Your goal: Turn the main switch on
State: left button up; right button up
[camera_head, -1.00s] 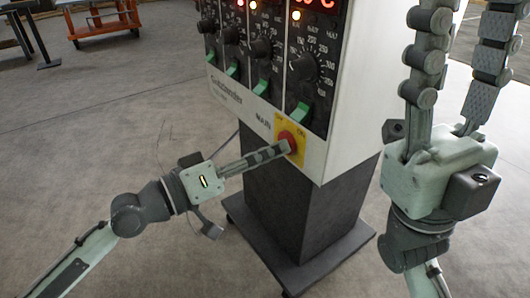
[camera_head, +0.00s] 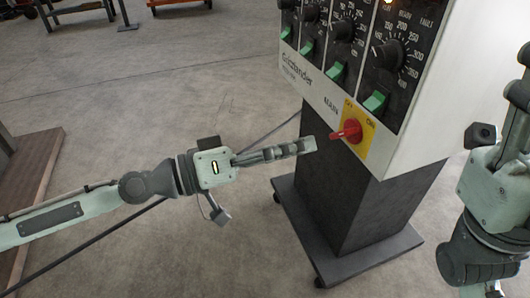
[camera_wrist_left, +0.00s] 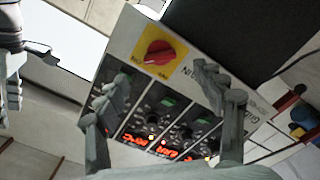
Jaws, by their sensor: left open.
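The main switch is a red rotary knob (camera_head: 350,131) on a yellow plate (camera_head: 366,141) at the lower corner of the control cabinet's front, beside the word MAIN. In the left wrist view the red knob (camera_wrist_left: 156,54) is unobstructed, beyond the spread fingers. My left gripper (camera_head: 308,147) is open and empty; its fingertips are just left of the knob, with a small gap in the head view. It also shows in the left wrist view (camera_wrist_left: 158,80). My right gripper (camera_head: 519,95) is at the right edge, partly cut off, away from the switch.
The control cabinet (camera_head: 440,85) stands on a dark pedestal (camera_head: 345,195) with a wheeled base plate. Black dials and green rocker switches (camera_head: 376,102) sit above the main switch. A cable runs along the floor behind my left arm. Floor left of the cabinet is open.

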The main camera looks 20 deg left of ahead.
pick_arm(q)
jog(key=shift+v, duration=2.3)
jog(key=shift+s, duration=0.1)
